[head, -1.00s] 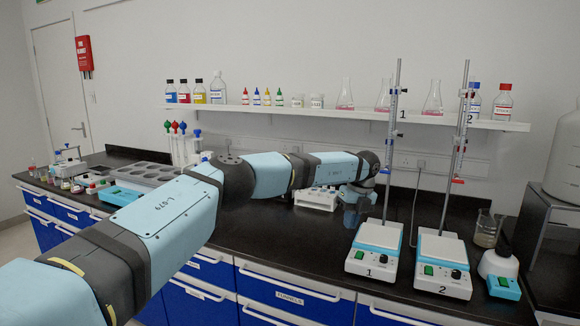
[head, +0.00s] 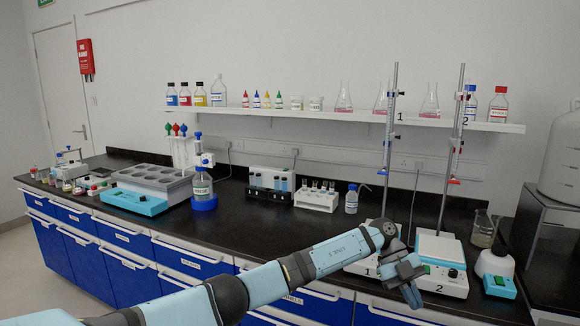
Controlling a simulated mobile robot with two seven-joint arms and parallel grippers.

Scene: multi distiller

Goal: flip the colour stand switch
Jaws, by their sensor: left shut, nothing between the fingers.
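Two numbered stirrer stands with tall rods and burettes stand at the right of the bench. Stand 2 (head: 455,247) has a white plate, a dark knob (head: 453,273) and a green switch at its front left, close beside my gripper. Stand 1 (head: 367,273) is mostly hidden behind my left wrist, and I cannot see its switch or knob. My left gripper (head: 412,297) is shut and empty, pointing down in front of the gap between the two bases. I cannot tell whether it touches either one. My right gripper is not in view.
A beaker (head: 484,230) and a white device with a turquoise base (head: 499,287) stand right of stand 2. A small bottle (head: 351,199) and a vial rack (head: 316,198) are behind. A glassware shelf (head: 330,115) runs above. The bench middle is clear.

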